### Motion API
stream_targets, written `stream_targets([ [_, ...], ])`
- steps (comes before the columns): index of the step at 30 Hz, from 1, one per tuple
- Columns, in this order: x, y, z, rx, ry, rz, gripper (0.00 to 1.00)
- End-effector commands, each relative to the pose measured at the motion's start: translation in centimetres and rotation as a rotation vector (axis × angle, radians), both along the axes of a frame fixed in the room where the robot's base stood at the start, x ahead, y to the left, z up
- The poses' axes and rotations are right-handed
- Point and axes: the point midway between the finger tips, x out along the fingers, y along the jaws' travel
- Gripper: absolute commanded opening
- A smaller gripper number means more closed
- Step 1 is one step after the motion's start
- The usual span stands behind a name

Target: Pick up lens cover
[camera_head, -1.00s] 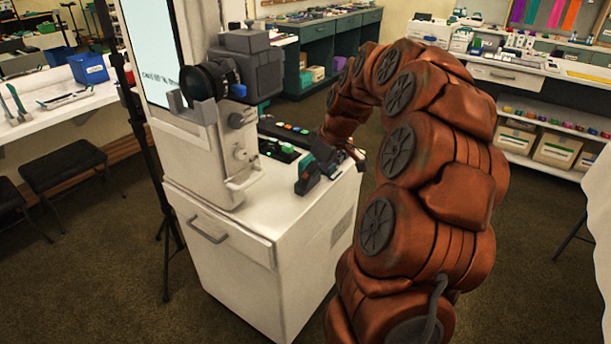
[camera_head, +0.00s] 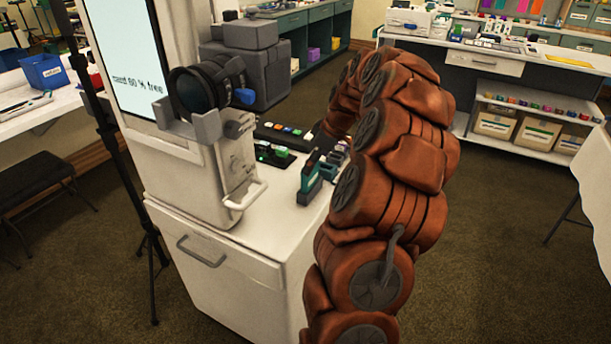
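The black round lens (camera_head: 196,88) sits on the front of the white machine (camera_head: 195,175), with a grey bracket below it. I cannot pick out a lens cover for sure; small dark and coloured items lie on the white cabinet top (camera_head: 268,207). A teal and black tool-like item (camera_head: 311,178) stands near the right part of that top. My orange-brown arm arches over the cabinet's right side. Its own links hide my gripper, so its fingers and anything in them do not show.
A dark strip with coloured buttons (camera_head: 285,132) lies behind the cabinet's small items. A screen (camera_head: 130,55) and a black tripod stand (camera_head: 120,165) are on the left. A blue bin (camera_head: 45,71) sits on the left table. Carpet floor is open at the right.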

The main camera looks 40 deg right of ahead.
Motion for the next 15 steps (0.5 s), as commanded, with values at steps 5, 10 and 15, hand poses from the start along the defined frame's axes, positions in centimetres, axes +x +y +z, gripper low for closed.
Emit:
stream_targets([
  [5,0.5,0.1,-1.1,-0.001,-0.001,-0.003,1.0],
  [10,1.1,0.4,-2.4,0.0,0.002,-0.001,1.0],
  [15,2.0,0.7,-4.6,0.0,0.001,-0.002,1.0],
])
